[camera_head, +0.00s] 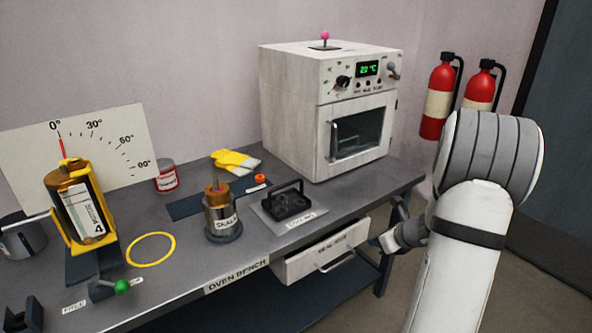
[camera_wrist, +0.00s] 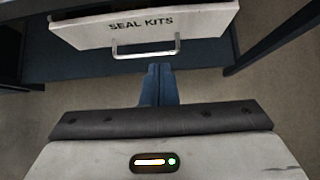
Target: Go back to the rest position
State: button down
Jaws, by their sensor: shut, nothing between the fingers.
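My gripper (camera_wrist: 158,70) is shut with nothing between its blue fingers. In the wrist view it points at the open space below the seal kits drawer (camera_wrist: 190,22), apart from the drawer's handle (camera_wrist: 146,48). In the head view my arm stands at the right, off the bench's front edge, and my wrist is beside the right end of the drawer (camera_head: 318,255). The fingertips cannot be made out there. The drawer sits under the oven bench (camera_head: 200,262) and stands out a little.
The bench carries a white oven (camera_head: 295,115), a rack on a grey mat (camera_head: 290,202), a metal canister (camera_head: 221,215), yellow gloves (camera_head: 235,161) and a tilted yellow-framed cylinder (camera_head: 78,205). Red extinguishers (camera_head: 437,95) hang behind my arm. Floor (camera_head: 395,300) shows between bench and arm.

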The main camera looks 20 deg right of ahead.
jog(key=s+a+r+n+g+y+p, duration=0.1)
jog(key=s+a+r+n+g+p, duration=0.15)
jog(key=a+r+n, duration=0.6)
jog(key=s+a+r+n+g+y+p, duration=0.15)
jog(key=s+a+r+n+p, duration=0.25)
jog(key=a+r+n, duration=0.5)
jog(key=s+a+r+n+g+h+p, duration=0.1)
jog(key=s+a+r+n+h+p, duration=0.1)
jog(key=s+n, duration=0.5)
jog(key=s+a+r+n+h+p, duration=0.3)
jog(key=s+a+r+n+p, duration=0.1)
jog(key=s+r+n, duration=0.3)
jog(key=shift+s+a+r+g+p, duration=0.25)
jog(key=shift+s+a+g+p, duration=0.2)
jog(key=shift+s, duration=0.35)
